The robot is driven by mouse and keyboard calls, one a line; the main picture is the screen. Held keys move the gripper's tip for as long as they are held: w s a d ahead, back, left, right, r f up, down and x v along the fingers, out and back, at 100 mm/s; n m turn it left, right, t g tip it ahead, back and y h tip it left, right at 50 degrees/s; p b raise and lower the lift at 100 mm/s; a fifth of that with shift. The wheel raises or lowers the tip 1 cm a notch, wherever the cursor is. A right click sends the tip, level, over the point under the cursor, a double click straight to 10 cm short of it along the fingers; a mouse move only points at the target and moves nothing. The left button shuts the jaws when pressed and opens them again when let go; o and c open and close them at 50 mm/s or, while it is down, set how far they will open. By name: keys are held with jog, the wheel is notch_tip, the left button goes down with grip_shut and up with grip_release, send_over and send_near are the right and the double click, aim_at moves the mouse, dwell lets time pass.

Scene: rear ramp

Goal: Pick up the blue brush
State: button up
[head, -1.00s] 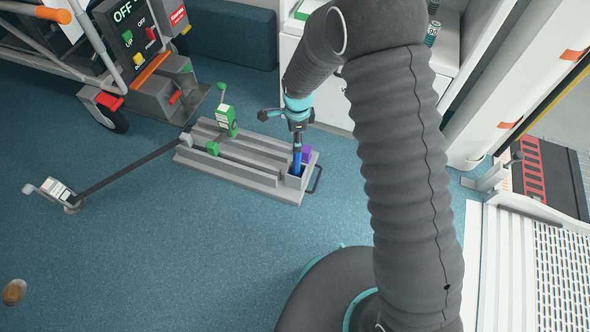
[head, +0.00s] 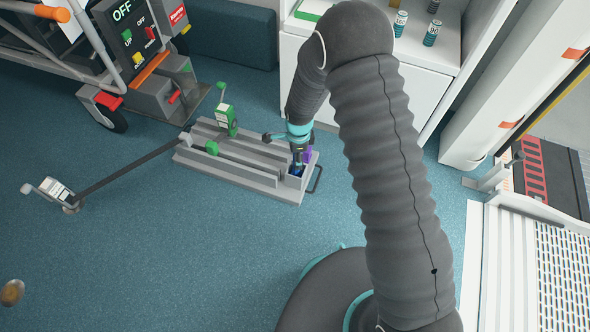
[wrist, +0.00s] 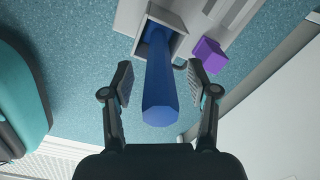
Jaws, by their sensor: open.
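The blue brush (wrist: 159,90) stands with its handle up out of a square grey holder at the end of the grey floor rail plate. In the wrist view the handle comes up between the two fingers of my gripper (wrist: 160,85), with a gap on each side. My gripper is open and holds nothing. In the head view my gripper (head: 299,158) is low over the holder at the plate's right end, and only a little blue (head: 296,170) shows below it. The brush's lower end is hidden inside the holder.
A purple block (wrist: 208,55) is beside the holder, close to the right finger. The grey rail plate (head: 230,165) carries green-marked fittings. A wheeled stretcher (head: 110,60) stands upper left, and white cabinets (head: 400,85) stand behind.

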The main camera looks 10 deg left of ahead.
grip_shut()
jog(key=shift+r, duration=0.1)
